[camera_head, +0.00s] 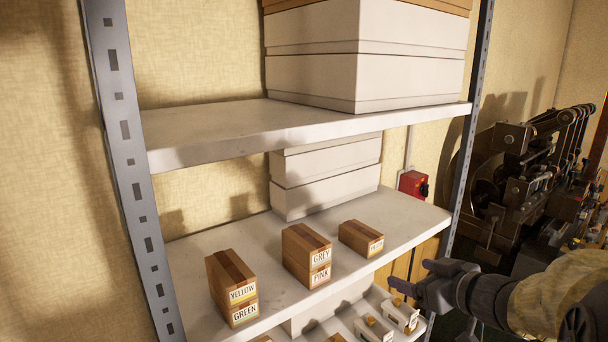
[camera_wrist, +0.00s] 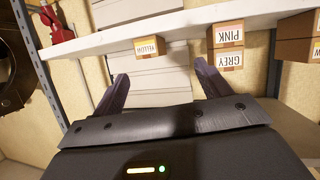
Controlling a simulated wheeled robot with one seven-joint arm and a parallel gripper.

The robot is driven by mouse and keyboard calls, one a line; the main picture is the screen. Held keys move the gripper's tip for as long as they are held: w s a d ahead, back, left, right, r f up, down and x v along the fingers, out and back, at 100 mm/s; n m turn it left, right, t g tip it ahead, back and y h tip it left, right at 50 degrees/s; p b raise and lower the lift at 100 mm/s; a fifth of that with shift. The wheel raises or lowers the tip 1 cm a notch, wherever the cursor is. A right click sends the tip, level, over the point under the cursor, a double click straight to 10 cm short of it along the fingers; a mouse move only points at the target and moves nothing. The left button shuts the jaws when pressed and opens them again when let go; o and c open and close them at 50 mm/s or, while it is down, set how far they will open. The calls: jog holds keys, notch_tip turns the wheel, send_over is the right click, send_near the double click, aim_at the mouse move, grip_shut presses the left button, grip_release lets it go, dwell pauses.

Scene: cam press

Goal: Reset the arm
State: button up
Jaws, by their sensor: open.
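My gripper (camera_head: 408,276) is at the lower right in the head view, in front of the shelf's right end. Its fingers are apart and nothing is between them. In the wrist view my gripper (camera_wrist: 162,72) also shows two spread, empty fingers. That view is upside down. It shows a small box with a yellow label (camera_wrist: 147,47) beyond the fingers, apart from them. Beside that box is a stack with labels GREY and PINK (camera_wrist: 228,58).
The shelf unit's middle board (camera_head: 190,250) bears a YELLOW and GREEN stack (camera_head: 232,285), a GREY and PINK stack (camera_head: 306,252) and the single box (camera_head: 361,237). White boxes (camera_head: 325,175) stand behind. A red switch box (camera_head: 413,184) and a dark machine (camera_head: 520,180) are at right.

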notch_tip(320, 180, down, 16)
jog(key=s+m+g+h+b, duration=0.3)
jog(key=m+h+b, duration=0.2)
jog(key=h, duration=0.2)
jog(key=s+a+f+g+b, duration=0.1)
jog(key=s+a+f+g, duration=0.2)
jog(key=s, duration=0.3)
jog(key=s+a+f+m+g+y+b, duration=0.1)
jog(key=s+a+f+g, duration=0.2)
jog(key=s+a+f, duration=0.1)
notch_tip(320, 180, down, 3)
jog(key=shift+s+r+g, duration=0.2)
jog(key=shift+s+g, duration=0.2)
jog(key=shift+s, duration=0.5)
jog(key=shift+c, duration=0.5)
